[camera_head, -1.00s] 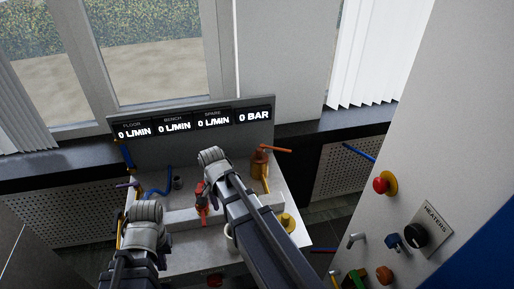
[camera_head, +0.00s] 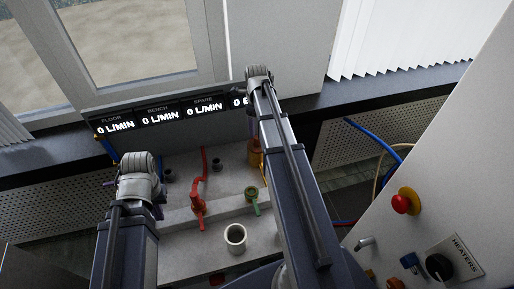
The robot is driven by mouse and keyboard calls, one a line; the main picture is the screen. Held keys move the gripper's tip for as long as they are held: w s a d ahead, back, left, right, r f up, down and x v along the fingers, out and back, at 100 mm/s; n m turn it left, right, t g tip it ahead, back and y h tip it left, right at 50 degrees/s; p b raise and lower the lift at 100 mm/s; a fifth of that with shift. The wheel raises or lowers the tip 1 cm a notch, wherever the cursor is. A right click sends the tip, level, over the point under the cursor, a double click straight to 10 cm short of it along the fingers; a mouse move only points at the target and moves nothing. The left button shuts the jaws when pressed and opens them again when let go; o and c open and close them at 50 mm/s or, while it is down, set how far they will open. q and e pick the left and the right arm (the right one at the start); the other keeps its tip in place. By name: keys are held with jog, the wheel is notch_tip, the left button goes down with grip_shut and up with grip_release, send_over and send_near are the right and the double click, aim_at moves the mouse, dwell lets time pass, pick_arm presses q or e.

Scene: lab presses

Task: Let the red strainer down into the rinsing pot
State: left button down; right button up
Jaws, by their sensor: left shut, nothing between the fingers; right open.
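I can make out no red strainer in this view. A white, round, open-topped cup (camera_head: 235,238) stands on the pale bench between my arms; I cannot tell whether it is the rinsing pot. My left gripper (camera_head: 138,172) is at the bench's left side, shut and empty, its fingers mostly hidden by the wrist. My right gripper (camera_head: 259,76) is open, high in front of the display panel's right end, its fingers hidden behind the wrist. It is well apart from the cup.
A red valve (camera_head: 198,205) with a red pipe stands mid-bench, with a green-handled fitting (camera_head: 252,193) to its right. A display panel (camera_head: 160,115) backs the bench. My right arm covers the bench's right side. A grey cabinet with a red button (camera_head: 402,203) stands at right.

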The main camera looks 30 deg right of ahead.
aim_at(257, 137)
notch_tip(257, 137, down, 2)
jog(key=shift+f+b, duration=0.25)
jog(key=shift+b, duration=0.65)
jog(key=shift+r, duration=0.1)
notch_tip(257, 137, down, 5)
jog(key=b, duration=0.5)
jog(key=shift+s+d, duration=0.1)
jog(key=shift+s, duration=0.05)
jog(key=shift+c, duration=0.3)
grip_shut()
